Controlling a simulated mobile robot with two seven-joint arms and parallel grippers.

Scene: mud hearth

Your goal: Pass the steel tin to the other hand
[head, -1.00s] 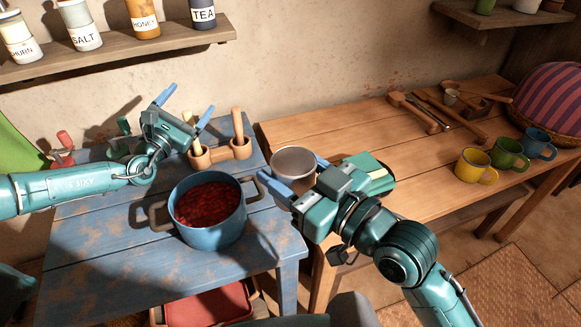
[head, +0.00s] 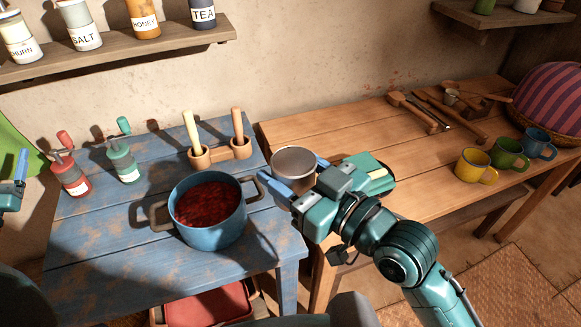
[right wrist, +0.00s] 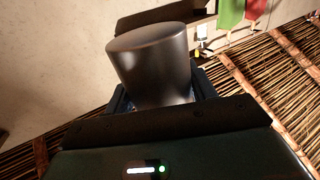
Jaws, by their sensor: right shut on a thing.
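The steel tin (head: 294,162) is a grey, open-topped cup held up near the gap between the blue and wooden tables. My right gripper (head: 298,178) is shut on it, with a blue finger on either side. In the right wrist view the tin (right wrist: 155,62) sits between the fingers, tilted a little, its closed end showing. My left gripper (head: 20,172) is at the far left edge of the head view, well away from the tin. Only part of it shows, with blue at the finger, and I cannot tell whether it is open.
A blue pot (head: 212,232) of red food stands on the blue table (head: 110,265), left of the tin. Several mugs (head: 475,168) stand on the wooden table (head: 330,125).

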